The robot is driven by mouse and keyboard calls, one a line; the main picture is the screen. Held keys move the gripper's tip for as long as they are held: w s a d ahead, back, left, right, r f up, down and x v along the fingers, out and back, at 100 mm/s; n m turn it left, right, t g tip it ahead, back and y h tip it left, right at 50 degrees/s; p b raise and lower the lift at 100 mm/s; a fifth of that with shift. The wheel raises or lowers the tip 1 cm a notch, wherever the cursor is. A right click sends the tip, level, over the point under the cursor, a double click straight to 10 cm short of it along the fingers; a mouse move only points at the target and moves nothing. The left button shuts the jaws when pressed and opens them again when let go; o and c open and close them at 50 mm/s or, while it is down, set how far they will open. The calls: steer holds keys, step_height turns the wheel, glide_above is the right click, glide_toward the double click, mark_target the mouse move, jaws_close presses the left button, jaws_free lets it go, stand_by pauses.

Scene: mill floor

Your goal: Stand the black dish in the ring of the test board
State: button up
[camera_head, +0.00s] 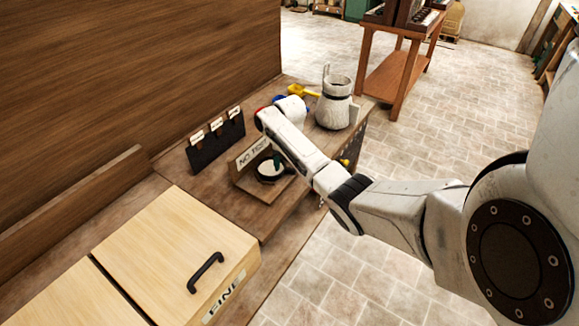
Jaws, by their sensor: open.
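The test board (256,189) is a brown wooden base with an upright label plate (253,152) at its back, on the bench left of my arm. A small round white-edged piece (270,178) sits on it, with something dark and greenish above it, partly beside my forearm. I cannot tell whether this dark part is the black dish, and I see no other clear black dish. My arm reaches over the bench from the right, its far end near the coloured items. My gripper's fingers are hidden behind the arm.
A white jug (335,108) stands right of my arm's far end. A yellow scoop (302,91) lies behind it. A black rack (216,143) with labelled slots stands left of the board. A pale wooden lidded box (165,265) with a black handle fills the near bench.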

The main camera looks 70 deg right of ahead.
step_height(320, 180, up, 10)
steer(key=shift+r+b, duration=0.15)
steer(key=shift+b, duration=0.25)
